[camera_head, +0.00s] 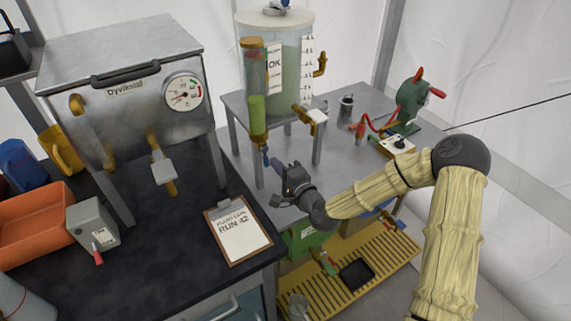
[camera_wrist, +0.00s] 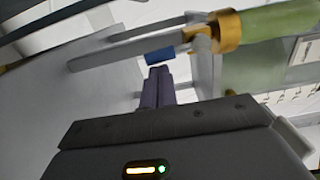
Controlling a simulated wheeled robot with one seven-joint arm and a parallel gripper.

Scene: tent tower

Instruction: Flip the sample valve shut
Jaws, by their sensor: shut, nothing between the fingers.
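A small blue valve lever (camera_head: 266,158) shows under the brass lower end of the green sight tube (camera_head: 257,108), which stands at the front of the clear tank (camera_head: 290,62). I take it for the sample valve. My gripper (camera_head: 276,164) is shut and empty, its fingertips just right of the blue lever in the head view. In the wrist view the blue lever (camera_wrist: 160,56) lies just beyond my closed purple-grey fingertips (camera_wrist: 160,70), below a pale metal rod and the brass fitting (camera_wrist: 225,32). I cannot tell whether they touch.
The tank stands on a grey legged stand (camera_head: 235,105). A steel box with a gauge (camera_head: 183,92) and a clipboard (camera_head: 238,230) are on the dark bench at left. A green hand-cranked device (camera_head: 408,105) is at right. A yellow slatted shelf (camera_head: 340,270) lies below.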

